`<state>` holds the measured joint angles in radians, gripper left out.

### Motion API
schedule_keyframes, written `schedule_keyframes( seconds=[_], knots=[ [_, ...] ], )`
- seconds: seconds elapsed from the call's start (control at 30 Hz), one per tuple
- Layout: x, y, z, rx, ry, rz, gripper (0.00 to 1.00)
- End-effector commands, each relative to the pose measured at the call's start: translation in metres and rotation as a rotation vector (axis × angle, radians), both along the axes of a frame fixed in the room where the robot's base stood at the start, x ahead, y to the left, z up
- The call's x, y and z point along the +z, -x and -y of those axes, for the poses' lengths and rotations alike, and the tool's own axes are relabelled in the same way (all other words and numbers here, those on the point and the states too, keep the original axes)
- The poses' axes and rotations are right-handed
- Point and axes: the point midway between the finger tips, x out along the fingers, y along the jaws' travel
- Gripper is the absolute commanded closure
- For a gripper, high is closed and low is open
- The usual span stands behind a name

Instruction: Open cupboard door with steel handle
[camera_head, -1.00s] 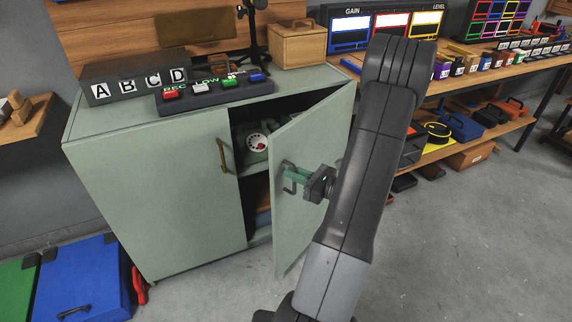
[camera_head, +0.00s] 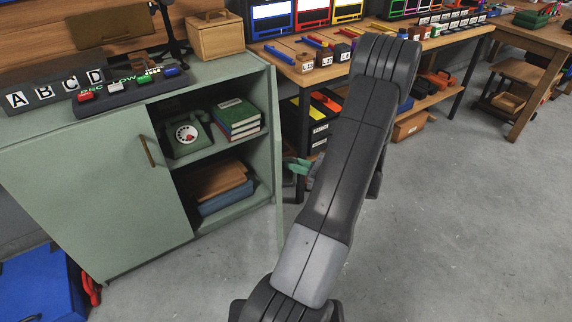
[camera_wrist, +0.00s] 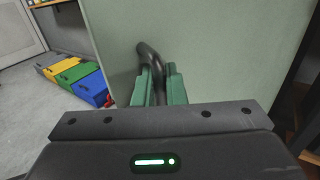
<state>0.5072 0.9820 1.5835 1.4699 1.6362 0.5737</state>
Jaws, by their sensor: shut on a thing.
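The green cupboard (camera_head: 120,205) stands at the left in the head view. Its right door (camera_head: 277,165) is swung wide open and shows nearly edge-on. The left door is closed and has a brass-coloured handle (camera_head: 147,151). In the wrist view, the open door's face (camera_wrist: 215,50) carries a dark steel handle (camera_wrist: 150,58). My gripper (camera_wrist: 158,85) has green fingers shut on this handle, one on each side. In the head view my gripper (camera_head: 298,166) is at the door's outer side, partly hidden by my arm.
Inside the cupboard are a green telephone (camera_head: 187,133), books (camera_head: 237,117) and folded stacks (camera_head: 222,188). A workbench (camera_head: 350,60) with boxes stands behind my arm. The grey floor (camera_head: 440,230) at the right is clear. A blue box (camera_head: 40,290) lies at lower left.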

Motion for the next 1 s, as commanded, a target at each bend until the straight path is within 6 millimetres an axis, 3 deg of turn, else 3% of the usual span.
schedule_keyframes(
  seconds=[0.37, 0.4, 0.47, 0.8, 1.0],
  knots=[
    [-0.001, 0.0, 0.002, 0.001, 0.0, -0.001, 1.0],
    [-0.001, 0.0, 0.002, 0.001, 0.0, -0.001, 0.87],
    [0.0, 0.0, 0.002, 0.001, 0.0, -0.001, 0.76],
    [0.0, 0.0, 0.004, -0.001, 0.0, 0.001, 0.75],
    [0.001, 0.01, 0.03, -0.005, 0.0, 0.0, 0.75]
  ],
)
